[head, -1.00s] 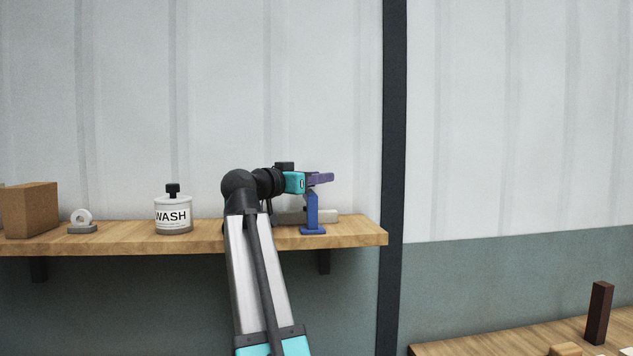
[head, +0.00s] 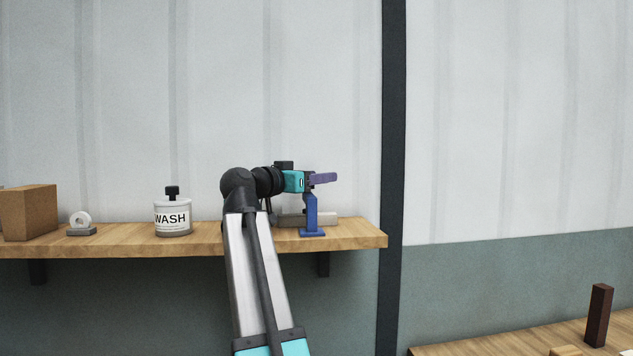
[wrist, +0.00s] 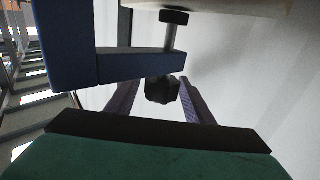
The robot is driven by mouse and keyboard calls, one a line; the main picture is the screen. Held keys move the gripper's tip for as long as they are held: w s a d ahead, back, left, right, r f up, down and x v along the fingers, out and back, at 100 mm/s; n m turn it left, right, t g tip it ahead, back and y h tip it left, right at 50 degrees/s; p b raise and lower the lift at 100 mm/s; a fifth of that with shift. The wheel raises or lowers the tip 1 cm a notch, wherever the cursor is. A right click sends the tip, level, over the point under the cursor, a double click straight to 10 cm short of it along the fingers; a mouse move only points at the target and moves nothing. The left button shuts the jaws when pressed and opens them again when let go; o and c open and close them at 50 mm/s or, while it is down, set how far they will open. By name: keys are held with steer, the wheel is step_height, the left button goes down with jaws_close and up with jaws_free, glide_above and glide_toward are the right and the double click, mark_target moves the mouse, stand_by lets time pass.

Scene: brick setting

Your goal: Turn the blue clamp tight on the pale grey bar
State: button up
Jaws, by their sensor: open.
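The blue clamp (head: 311,212) stands upright on the wooden shelf near its right end, and its top is partly hidden by my gripper. The pale grey bar (head: 329,219) lies behind the clamp. My gripper (head: 324,178) is at the clamp's top, its purple fingers pointing right. The pale bar (wrist: 235,7) shows at the top edge.
The wooden shelf (head: 120,243) also holds a white WASH bottle (head: 172,216), a white ring on a grey base (head: 80,223) and a brown box (head: 30,212), all left of my arm. A dark post (head: 393,150) stands just beyond the shelf's right end.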

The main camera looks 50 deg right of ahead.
steer(key=s+a+r+p, duration=0.3)
steer(key=s+a+r, duration=0.1)
steer(key=s+a, duration=0.6)
steer(key=shift+s+a, duration=0.4)
steer(key=shift+s, duration=0.5)
steer(key=shift+r, duration=0.1)
stand_by(0.4)
